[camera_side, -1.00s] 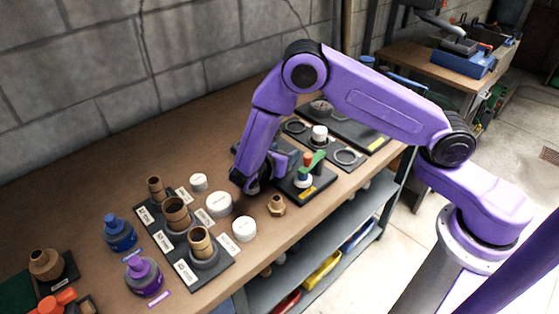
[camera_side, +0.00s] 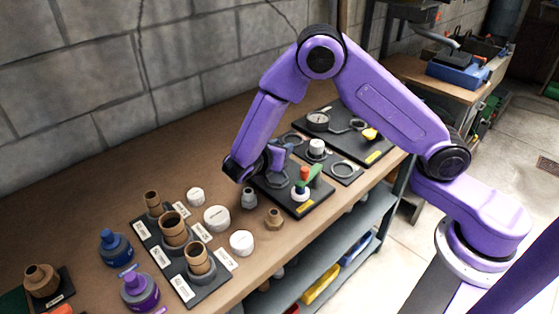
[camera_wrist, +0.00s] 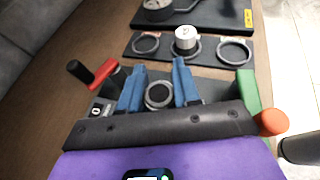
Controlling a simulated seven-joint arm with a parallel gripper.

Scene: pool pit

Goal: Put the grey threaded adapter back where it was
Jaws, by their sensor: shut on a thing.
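A grey round part with an open top, which I take for the grey threaded adapter (camera_wrist: 158,95), sits between the two blue fingers of my gripper (camera_wrist: 158,85) in the wrist view. The fingers close on it from both sides. In the side view my gripper (camera_side: 280,160) is over the back of a black plate (camera_side: 310,200), and the held part is mostly hidden. Whether it touches the plate cannot be told. Another grey fitting (camera_side: 249,197) shows just below my wrist, beside a brown hex fitting (camera_side: 274,219) on the bench.
Close to the fingers are a red lever (camera_wrist: 105,75), a green part (camera_wrist: 248,88) and a red-orange cap (camera_wrist: 271,122). Beyond lies a plate with rings and a white cap (camera_wrist: 185,38). White round caps and a labelled rack (camera_side: 185,275) of brown tubes stand left.

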